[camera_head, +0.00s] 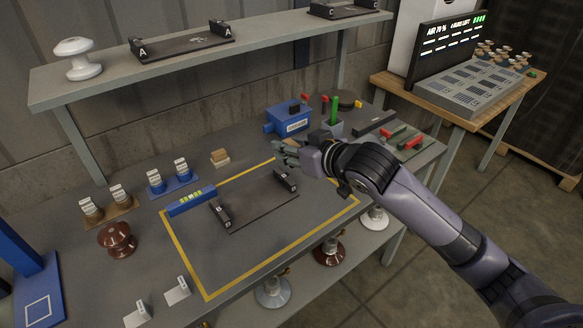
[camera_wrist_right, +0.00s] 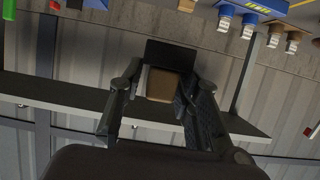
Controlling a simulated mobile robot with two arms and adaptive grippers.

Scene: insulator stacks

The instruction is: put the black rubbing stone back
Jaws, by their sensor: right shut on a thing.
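My right gripper (camera_head: 280,150) is above the far part of the bench, beyond the yellow-outlined area, near the blue vise. In the right wrist view my right gripper (camera_wrist_right: 160,95) is shut on a block with a black slab (camera_wrist_right: 170,52) and a tan back (camera_wrist_right: 160,86), which looks like the black rubbing stone. In the head view the held stone is hard to make out. A similar block with a tan top and pale base (camera_head: 220,157) rests on the bench to the left. My left gripper is not in view.
The blue vise (camera_head: 288,119) stands close behind the gripper. A dark plate with two end blocks (camera_head: 262,207) lies inside the yellow outline. A blue level (camera_head: 192,200) lies at its left edge. A raised shelf (camera_head: 190,62) spans the back.

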